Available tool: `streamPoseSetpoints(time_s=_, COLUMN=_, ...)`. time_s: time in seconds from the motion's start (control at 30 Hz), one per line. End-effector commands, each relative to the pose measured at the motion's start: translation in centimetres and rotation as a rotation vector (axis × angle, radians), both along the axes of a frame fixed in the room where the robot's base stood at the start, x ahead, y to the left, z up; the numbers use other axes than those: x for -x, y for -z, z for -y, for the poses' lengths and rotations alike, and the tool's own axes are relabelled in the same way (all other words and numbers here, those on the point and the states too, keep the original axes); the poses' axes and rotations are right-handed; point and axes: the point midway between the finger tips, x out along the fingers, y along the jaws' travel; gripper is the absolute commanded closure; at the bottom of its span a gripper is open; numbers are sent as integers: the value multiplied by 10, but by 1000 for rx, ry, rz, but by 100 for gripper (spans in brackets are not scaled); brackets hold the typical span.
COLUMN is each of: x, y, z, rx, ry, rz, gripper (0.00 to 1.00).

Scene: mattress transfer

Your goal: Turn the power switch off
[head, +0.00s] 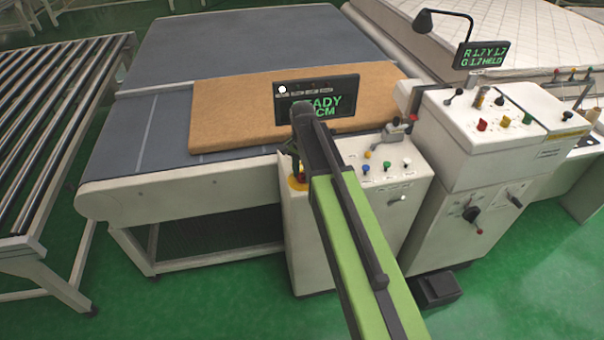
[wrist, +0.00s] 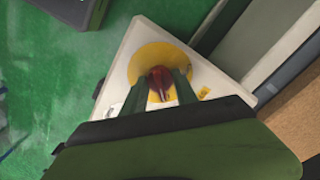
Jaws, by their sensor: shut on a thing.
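The power switch appears to be a red knob (wrist: 160,84) on a round yellow plate (wrist: 151,56), set on the white top of a cabinet. My gripper (wrist: 163,72) comes down over it, with one dark green finger on each side, shut on the red knob. In the head view my gripper (head: 297,172) is at the left corner of the front control cabinet (head: 315,235). A bit of the yellow plate (head: 297,184) shows there, but the knob is hidden. I cannot tell which way the knob is turned.
A dark display (head: 345,88) reading partly "READY" stands behind my arm. Buttons (head: 387,166) and a lever (head: 397,198) sit to its right. A taller console (head: 470,135) with levers stands further right. A brown slab (head: 230,110) lies on the grey conveyor (head: 140,145).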

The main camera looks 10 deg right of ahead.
Motion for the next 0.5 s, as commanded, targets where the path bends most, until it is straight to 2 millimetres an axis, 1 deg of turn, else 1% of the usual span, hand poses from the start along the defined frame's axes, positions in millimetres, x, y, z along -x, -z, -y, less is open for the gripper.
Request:
streamPoseSetpoints(time_s=0.07, x=0, y=0, z=0, rx=0, ry=0, rz=0, gripper=100)
streamPoseSetpoints(time_s=0.1, x=0, y=0, z=-3, rx=0, ry=0, rz=0, gripper=100)
streamPoseSetpoints(time_s=0.27, x=0, y=0, z=-1, rx=-1, ry=-8, rz=0, gripper=100)
streamPoseSetpoints(time_s=0.5, x=0, y=0, z=0, rx=-1, ry=-91, rz=0, gripper=100)
